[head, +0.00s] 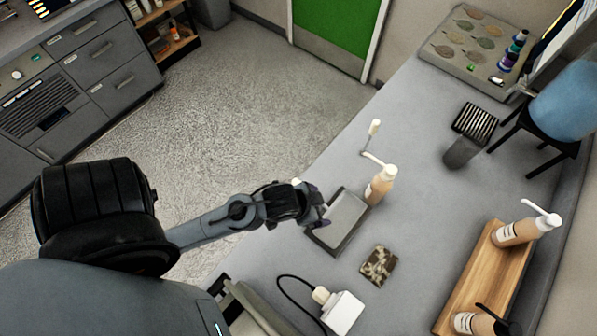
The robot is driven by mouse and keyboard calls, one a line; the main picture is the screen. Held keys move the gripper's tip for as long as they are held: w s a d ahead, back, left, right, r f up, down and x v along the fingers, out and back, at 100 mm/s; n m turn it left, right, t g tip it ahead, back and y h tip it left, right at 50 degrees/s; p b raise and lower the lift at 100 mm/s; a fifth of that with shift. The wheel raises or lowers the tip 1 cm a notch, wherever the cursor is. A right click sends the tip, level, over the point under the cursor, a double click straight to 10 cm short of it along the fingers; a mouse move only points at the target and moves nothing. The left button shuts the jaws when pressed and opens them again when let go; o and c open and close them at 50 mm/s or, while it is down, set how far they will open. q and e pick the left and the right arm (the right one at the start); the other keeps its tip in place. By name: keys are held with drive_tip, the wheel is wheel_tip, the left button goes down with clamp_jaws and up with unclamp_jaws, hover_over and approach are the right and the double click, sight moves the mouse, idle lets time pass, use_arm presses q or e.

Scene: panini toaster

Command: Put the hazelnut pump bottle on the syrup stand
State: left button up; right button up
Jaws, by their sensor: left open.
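A pump bottle (380,187) with tan contents and a white pump stands on the grey counter. Its label is too small to read; it is the only such bottle off the stand. The wooden syrup stand (478,268) lies at the right and bears a white-pump bottle (520,231) and, at its near end, a black-pump bottle (472,323). My left gripper (317,219) is open and appears empty over the left edge of a dark flat tray (345,222), left of the loose bottle and apart from it. My right gripper is out of view.
A patterned square (378,266) and a white corded device (343,313) lie on the near counter. A grey cup (461,152), a black ridged block (475,122) and a blue rounded thing on a black stand (565,105) are farther back. Counter between loose bottle and stand is clear.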

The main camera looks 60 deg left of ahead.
use_arm(q)
drive_tip(key=s+d+r+g, duration=0.1)
drive_tip(key=s+g, duration=0.1)
drive_tip(key=s, duration=0.4)
drive_tip(key=shift+s+r+n+g, duration=0.2)
drive_tip(key=shift+s+n+g, duration=0.1)
drive_tip(key=shift+g, duration=0.1)
